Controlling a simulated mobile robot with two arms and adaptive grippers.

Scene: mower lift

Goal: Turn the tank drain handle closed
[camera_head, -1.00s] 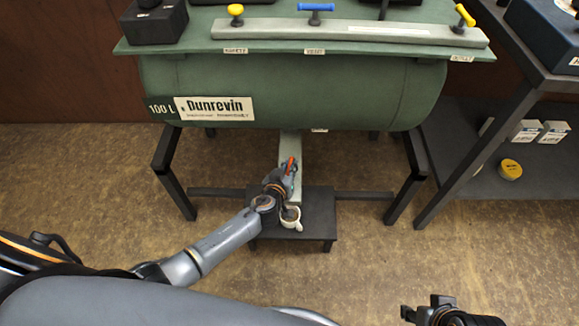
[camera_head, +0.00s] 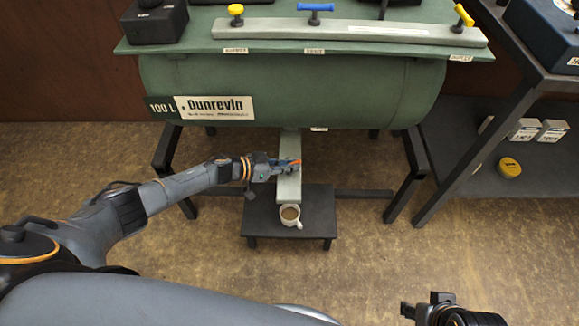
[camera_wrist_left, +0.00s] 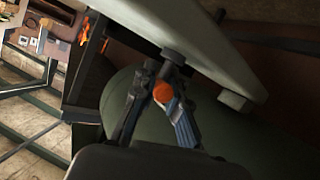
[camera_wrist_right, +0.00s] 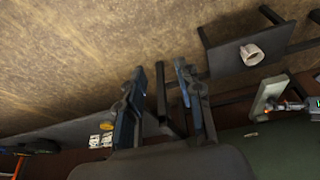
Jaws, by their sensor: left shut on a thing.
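The orange-red tank drain handle (camera_head: 296,161) is on the pale drain plate (camera_head: 289,187) below the green tank (camera_head: 310,95). It lies crosswise to the plate. My left gripper (camera_head: 285,164) reaches in from the left and is shut on it. In the left wrist view the round orange end of the handle (camera_wrist_left: 163,92) sits between the fingers (camera_wrist_left: 160,95); the rest is hidden. My right gripper (camera_wrist_right: 163,68) is open and empty, with its fingers apart. It shows partly in the head view (camera_head: 420,308), away from the tank.
A white cup with brown liquid (camera_head: 290,215) stands on a low black stool (camera_head: 318,210) under the plate's lower end. Black stand legs (camera_head: 165,165) flank it. Yellow and blue valve handles (camera_head: 315,8) are on top. A shelf (camera_head: 530,178) stands right.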

